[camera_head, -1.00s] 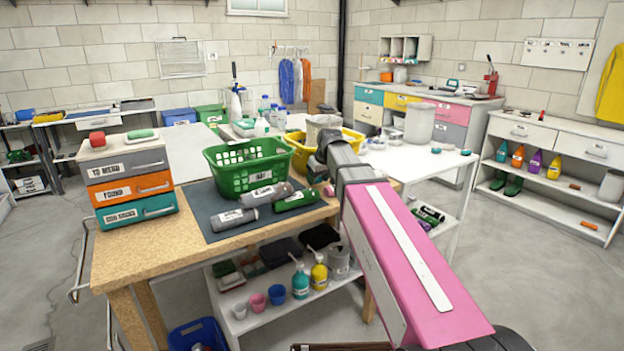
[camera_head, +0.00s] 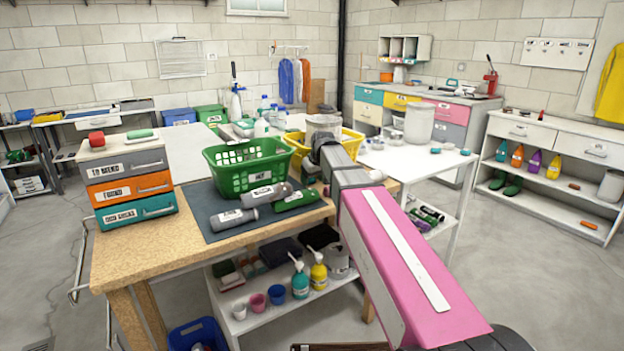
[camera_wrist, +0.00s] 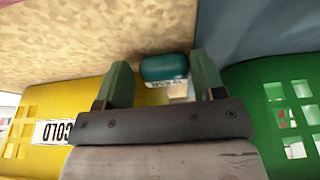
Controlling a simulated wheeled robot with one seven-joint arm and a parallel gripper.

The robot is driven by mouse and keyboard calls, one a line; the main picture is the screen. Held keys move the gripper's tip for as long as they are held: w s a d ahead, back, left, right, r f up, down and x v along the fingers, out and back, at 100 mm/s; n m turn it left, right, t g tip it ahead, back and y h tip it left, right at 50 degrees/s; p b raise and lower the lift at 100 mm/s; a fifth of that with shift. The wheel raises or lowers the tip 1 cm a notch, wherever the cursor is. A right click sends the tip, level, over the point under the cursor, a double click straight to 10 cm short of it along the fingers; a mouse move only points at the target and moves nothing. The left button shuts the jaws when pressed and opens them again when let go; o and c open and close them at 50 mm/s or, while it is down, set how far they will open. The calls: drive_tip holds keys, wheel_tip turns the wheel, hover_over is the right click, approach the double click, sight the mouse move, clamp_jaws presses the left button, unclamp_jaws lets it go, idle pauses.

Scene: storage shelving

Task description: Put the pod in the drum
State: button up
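A small teal capsule-shaped item with a white label (camera_wrist: 165,68), which looks like the pod, shows in the wrist view by the wood-toned worktop. My gripper (camera_wrist: 160,82) is open around it, with a finger on each side and a visible gap to both. In the head view my arm hides most of the gripper and I cannot make out the pod. A large white cylindrical container (camera_head: 419,123) on the white table at the back right may be the drum. I cannot tell for sure.
A green basket (camera_head: 231,174) and a yellow basket (camera_head: 351,144) flank my gripper; the yellow one, labelled COLD, also shows in the wrist view (camera_wrist: 40,95). Several bottles lie on the dark mat (camera_head: 215,208). A drawer unit (camera_head: 128,185) stands at the left.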

drive_tip(key=shift+s+a, duration=0.15)
drive_tip(key=shift+a, duration=0.1)
idle(0.4)
drive_tip(key=v, duration=1.1)
drive_tip(key=shift+d+r, duration=0.2)
drive_tip(key=shift+r, duration=0.05)
drive_tip(key=shift+o, duration=1)
drive_tip(key=shift+r, duration=0.25)
drive_tip(key=w+a+f, duration=0.1)
drive_tip(key=f, duration=0.1)
drive_tip(key=w+a+f+m, duration=0.1)
drive_tip(key=f, duration=0.1)
drive_tip(key=w+a+f+m, duration=0.1)
drive_tip(key=w+f, duration=0.1)
drive_tip(key=shift+t+h, duration=0.3)
drive_tip(key=shift+s+d+x, duration=0.15)
drive_tip(key=shift+x, duration=1.15)
drive_tip(key=shift+s+d+x, duration=0.15)
drive_tip(key=shift+s+x, duration=0.05)
drive_tip(key=shift+x, duration=1.1)
drive_tip(key=shift+f, duration=0.2)
